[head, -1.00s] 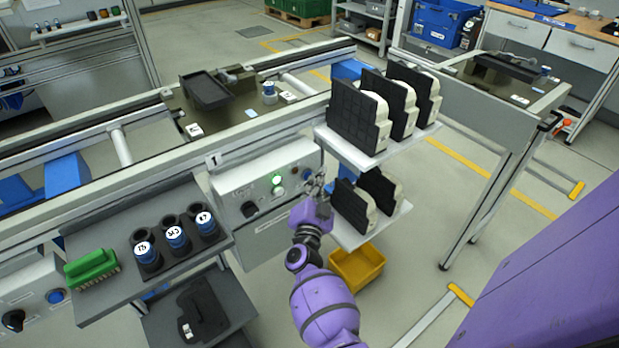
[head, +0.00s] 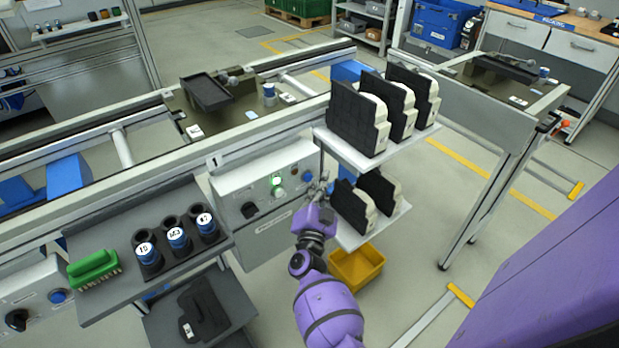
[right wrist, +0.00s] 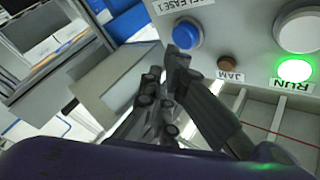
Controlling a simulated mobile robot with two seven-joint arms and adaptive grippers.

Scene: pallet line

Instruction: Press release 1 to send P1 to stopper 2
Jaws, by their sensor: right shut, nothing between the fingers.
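The blue release 1 button (right wrist: 187,34) is on the front of a grey control box (head: 235,187), beside a brown jam lamp (right wrist: 228,62) and a lit green run lamp (right wrist: 295,72). The button also shows in the head view (head: 307,175). My right gripper (head: 321,184) is shut and empty, just in front of the box's right end. In the right wrist view its fingertips (right wrist: 168,68) are just below the button; I cannot tell whether they touch it. A pallet carrying a black tray (head: 207,92) sits on the conveyor behind the box; its label is unreadable. My left gripper is out of view.
A rack (head: 345,150) of black-and-cream parts stands close to the right of my right gripper. A yellow bin (head: 357,268) is below it.

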